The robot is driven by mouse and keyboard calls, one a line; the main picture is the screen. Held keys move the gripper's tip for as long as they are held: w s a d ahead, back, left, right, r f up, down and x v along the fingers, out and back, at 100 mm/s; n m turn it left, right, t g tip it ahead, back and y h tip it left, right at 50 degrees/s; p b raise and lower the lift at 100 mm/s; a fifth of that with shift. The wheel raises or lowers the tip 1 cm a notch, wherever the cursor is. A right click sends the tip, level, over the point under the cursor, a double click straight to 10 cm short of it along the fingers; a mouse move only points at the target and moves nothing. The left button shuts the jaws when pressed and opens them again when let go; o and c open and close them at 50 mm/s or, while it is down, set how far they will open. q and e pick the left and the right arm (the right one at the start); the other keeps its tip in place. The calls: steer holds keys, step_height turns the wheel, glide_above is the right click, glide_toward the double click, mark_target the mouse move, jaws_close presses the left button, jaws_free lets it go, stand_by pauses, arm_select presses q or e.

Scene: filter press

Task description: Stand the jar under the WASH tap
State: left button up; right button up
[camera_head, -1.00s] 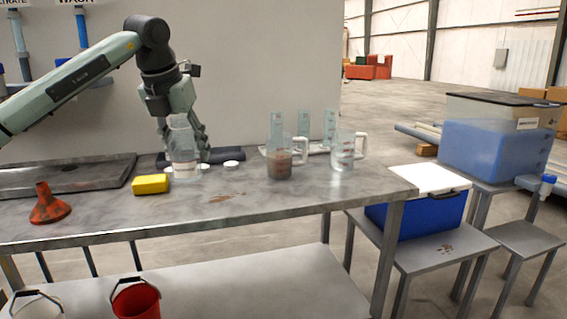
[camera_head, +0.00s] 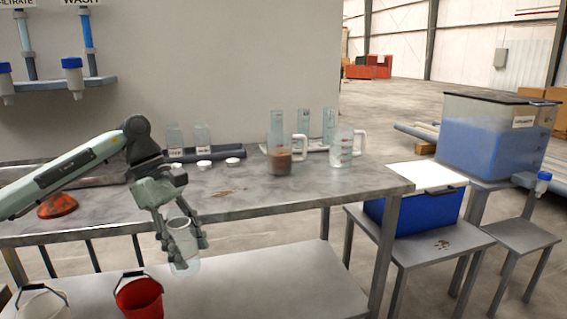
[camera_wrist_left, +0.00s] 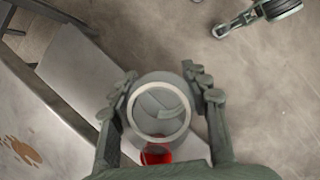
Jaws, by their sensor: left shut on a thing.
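A clear, open-topped jar (camera_head: 183,238) is held upright, slightly tilted, in front of the table's front edge, above the lower shelf. My left gripper (camera_head: 184,236) is shut around its sides. In the left wrist view the jar (camera_wrist_left: 160,112) shows from above, its round mouth between the two fingers (camera_wrist_left: 162,105), and looks empty. The WASH sign (camera_head: 82,2) is at the top left, above a blue pipe (camera_head: 87,30). A tap with a blue cap (camera_head: 73,78) sits on the wall rail below it.
Two clear jars (camera_head: 202,137) stand at the table's back, with white lids (camera_head: 204,164) before them. A brown-filled jug (camera_head: 279,160) and clear jug (camera_head: 342,146) stand right. A red bucket (camera_head: 139,298) is below. An orange funnel (camera_head: 57,206) lies partly behind my arm.

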arm_select(q)
steer(key=s+f+m+g+y, duration=0.2)
steer(key=s+f+m+y, duration=0.2)
steer(key=s+f+m, duration=0.4)
steer(key=s+m, duration=0.1)
steer(key=m, duration=0.4)
steer(key=shift+s+m+g, duration=0.35)
steer(key=shift+m+g, duration=0.05)
steer(key=shift+a, duration=0.1)
steer(key=shift+a, duration=0.1)
